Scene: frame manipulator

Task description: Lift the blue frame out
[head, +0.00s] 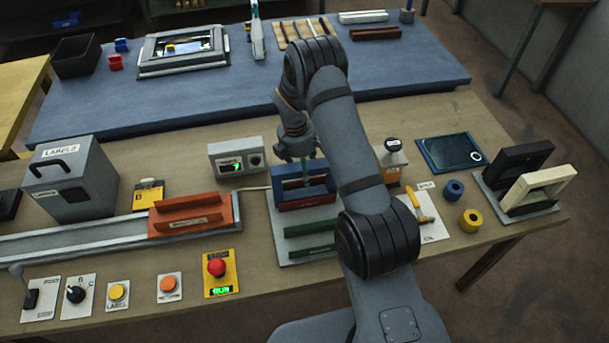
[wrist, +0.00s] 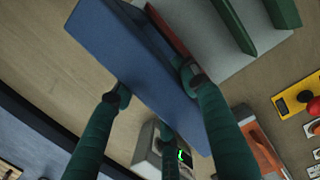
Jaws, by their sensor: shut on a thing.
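The blue frame (head: 320,172) is upright at the back of a grey rack (head: 285,249) in the head view. My gripper (head: 299,163) reaches down on it from above. In the wrist view the blue frame (wrist: 140,62) fills the middle, and my green fingers (wrist: 155,86) are shut on it from both sides. A red frame (head: 306,203) stands just in front of the blue one, and its edge also shows in the wrist view (wrist: 166,29). I cannot tell whether the blue frame's lower edge is clear of the rack.
Two green bars (head: 310,227) are on the rack's front part. A grey device with a green display (head: 235,160) stands to the left. An orange block (head: 389,172) stands close on the right. A black frame (head: 515,160) and a cream frame (head: 540,189) stand at far right.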

